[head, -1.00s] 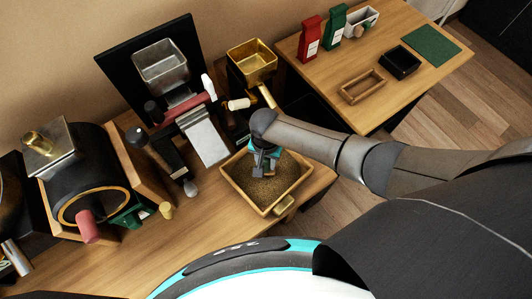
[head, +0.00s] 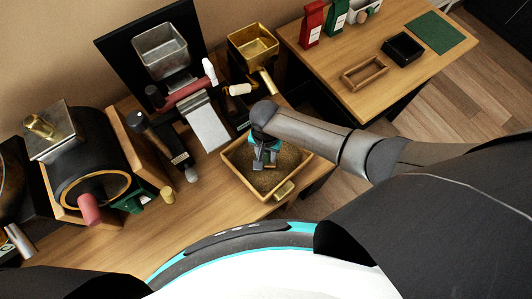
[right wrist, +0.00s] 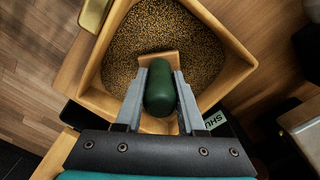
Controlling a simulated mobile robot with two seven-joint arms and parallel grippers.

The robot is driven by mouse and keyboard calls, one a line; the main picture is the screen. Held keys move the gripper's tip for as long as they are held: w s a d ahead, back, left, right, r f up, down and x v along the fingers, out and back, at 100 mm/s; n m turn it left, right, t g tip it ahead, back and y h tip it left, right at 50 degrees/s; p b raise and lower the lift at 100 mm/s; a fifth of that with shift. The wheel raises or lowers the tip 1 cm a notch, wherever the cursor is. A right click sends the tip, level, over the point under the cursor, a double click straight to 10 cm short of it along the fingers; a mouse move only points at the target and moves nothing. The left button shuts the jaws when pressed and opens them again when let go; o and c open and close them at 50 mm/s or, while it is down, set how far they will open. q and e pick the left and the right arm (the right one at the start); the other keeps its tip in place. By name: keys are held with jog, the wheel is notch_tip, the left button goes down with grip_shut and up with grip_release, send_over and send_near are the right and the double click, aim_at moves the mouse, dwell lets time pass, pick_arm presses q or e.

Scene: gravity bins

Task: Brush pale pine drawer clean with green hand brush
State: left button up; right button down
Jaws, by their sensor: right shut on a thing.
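The pale pine drawer (head: 236,184) sits on the wooden counter at the centre of the head view. Its floor is covered with brown granules, and its rim (right wrist: 222,37) surrounds them in the right wrist view. My right gripper (head: 265,166) points down inside the drawer. In the right wrist view, its fingers (right wrist: 160,95) are shut on the green hand brush (right wrist: 160,88). The brush's tan wooden part (right wrist: 152,57) shows beyond the fingers, over the granules. Whether it touches them I cannot tell. My left gripper is out of view.
A brass drawer handle (head: 284,190) is on the near right side. A grey chute (head: 207,128) stands close behind the drawer, with a brass hopper (head: 253,47) further back. A second table (head: 350,98) at the right holds trays and bags.

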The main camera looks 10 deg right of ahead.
jog(key=shift+s+f, duration=0.25)
jog(key=shift+s, duration=0.55)
jog(key=shift+s+a+r, duration=0.1)
jog(key=shift+s+a, duration=0.15)
jog(key=shift+s, duration=0.45)
jog(key=shift+s+a+r, duration=0.1)
jog(key=shift+s+a, duration=0.1)
jog(key=shift+s, duration=0.45)
jog(key=shift+w, duration=0.1)
jog(key=shift+w+d+r, duration=0.1)
jog(key=shift+w+d, duration=0.1)
jog(key=shift+w, duration=0.55)
jog(key=shift+w+d, duration=0.2)
jog(key=shift+w, duration=0.6)
jog(key=shift+w+d+r, duration=0.1)
jog(key=shift+w+d, duration=0.1)
jog(key=shift+w, duration=0.55)
jog(key=shift+r, duration=0.8)
jog(key=shift+r, duration=2.5)
